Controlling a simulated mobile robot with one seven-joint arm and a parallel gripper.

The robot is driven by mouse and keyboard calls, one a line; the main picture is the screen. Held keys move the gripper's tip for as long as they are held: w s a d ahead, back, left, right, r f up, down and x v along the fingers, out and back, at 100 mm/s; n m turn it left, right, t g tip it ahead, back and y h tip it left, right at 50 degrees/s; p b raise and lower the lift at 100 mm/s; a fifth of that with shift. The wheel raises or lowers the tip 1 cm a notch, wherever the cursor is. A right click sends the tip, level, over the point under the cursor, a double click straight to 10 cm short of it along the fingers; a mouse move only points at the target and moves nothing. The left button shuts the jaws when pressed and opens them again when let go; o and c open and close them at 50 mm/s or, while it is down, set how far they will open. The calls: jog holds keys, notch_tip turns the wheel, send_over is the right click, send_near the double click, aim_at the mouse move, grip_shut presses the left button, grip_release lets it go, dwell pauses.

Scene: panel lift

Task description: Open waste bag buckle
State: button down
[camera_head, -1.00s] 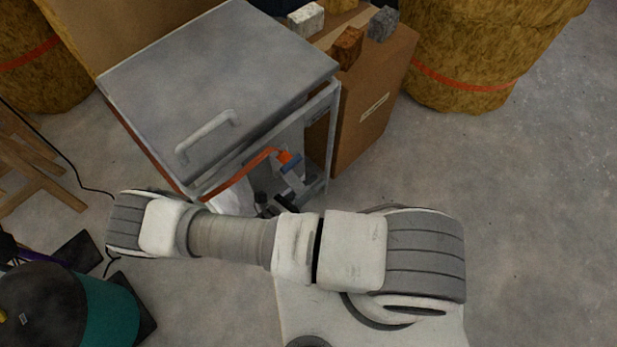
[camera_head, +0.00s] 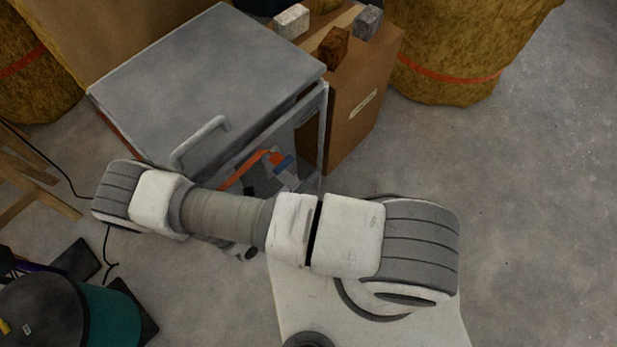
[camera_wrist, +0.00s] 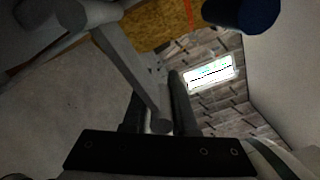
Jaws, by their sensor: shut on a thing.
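The grey metal cabinet (camera_head: 210,70) stands at the upper left in the head view, its front side open below the lid. Inside the opening sit an orange strip (camera_head: 262,157) and a blue part (camera_head: 284,165) on a grey piece, apparently the waste bag buckle. In the wrist view a grey bar (camera_wrist: 128,70) runs down from a thicker rod to between the fingers of my gripper (camera_wrist: 156,92). My gripper is shut on the lower end of this bar. A dark blue rounded end (camera_wrist: 240,12) shows at the top. In the head view my arm hides most of the gripper.
A cardboard box (camera_head: 362,95) with blocks on top stands right of the cabinet. A straw-coloured roll (camera_head: 455,55) is behind it. A teal bin (camera_head: 105,315) is at the lower left. The floor at right is clear.

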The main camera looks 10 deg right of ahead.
jog(key=shift+w+r, duration=0.15)
jog(key=shift+r, duration=0.15)
jog(key=c, duration=0.8)
grip_release()
jog(key=shift+o, duration=0.2)
jog(key=shift+a+f, duration=0.1)
jog(key=shift+s+a, duration=0.1)
jog(key=shift+s, duration=0.1)
